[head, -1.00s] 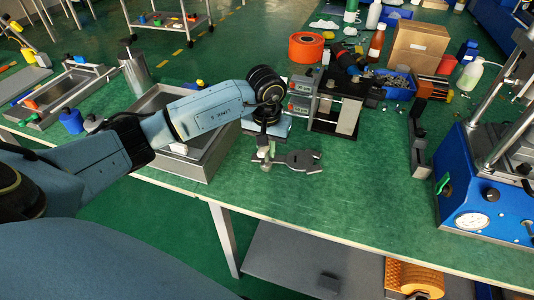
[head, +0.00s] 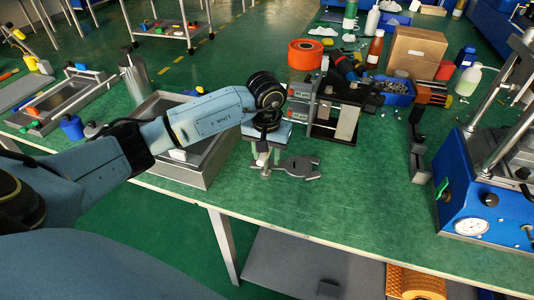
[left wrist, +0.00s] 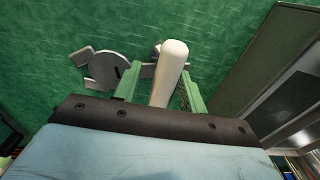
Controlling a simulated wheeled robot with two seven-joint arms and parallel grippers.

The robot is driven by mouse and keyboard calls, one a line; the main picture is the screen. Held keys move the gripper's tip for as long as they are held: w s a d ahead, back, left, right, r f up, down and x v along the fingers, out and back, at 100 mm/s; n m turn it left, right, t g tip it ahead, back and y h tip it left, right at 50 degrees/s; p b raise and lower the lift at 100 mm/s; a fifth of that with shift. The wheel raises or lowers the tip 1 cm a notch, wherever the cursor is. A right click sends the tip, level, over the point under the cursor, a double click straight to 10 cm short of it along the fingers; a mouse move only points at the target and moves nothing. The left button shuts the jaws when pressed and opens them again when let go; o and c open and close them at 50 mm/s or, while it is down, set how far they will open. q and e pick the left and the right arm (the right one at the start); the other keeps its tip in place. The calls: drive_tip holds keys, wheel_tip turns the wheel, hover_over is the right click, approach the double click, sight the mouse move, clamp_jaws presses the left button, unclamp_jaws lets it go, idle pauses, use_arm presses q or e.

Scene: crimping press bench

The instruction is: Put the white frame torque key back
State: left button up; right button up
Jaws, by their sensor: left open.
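A grey flat piece with a forked end (head: 302,167) lies on the green bench, and it also shows in the left wrist view (left wrist: 103,67). My left gripper (head: 263,162) points down just left of it. In the left wrist view, a white rounded handle (left wrist: 171,65) stands between the two fingers of my left gripper (left wrist: 158,85), which are open around it. I cannot tell whether the handle touches a finger or joins the grey piece. My right gripper is not in view.
A grey tray (head: 163,170) stands left of my gripper. A blue press (head: 482,190) stands at the right. The front middle of the bench is clear.

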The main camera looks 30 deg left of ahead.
use_arm(q)
drive_tip(key=r+p, duration=0.5)
drive_tip(key=r, duration=0.5)
drive_tip(key=shift+s+p, duration=0.2)
drive_tip(key=shift+p, duration=0.1)
drive_tip(key=shift+d+r, duration=0.1)
drive_tip(key=shift+r, duration=0.3)
drive_tip(key=shift+r+p, duration=0.3)
drive_tip(key=shift+p, duration=0.05)
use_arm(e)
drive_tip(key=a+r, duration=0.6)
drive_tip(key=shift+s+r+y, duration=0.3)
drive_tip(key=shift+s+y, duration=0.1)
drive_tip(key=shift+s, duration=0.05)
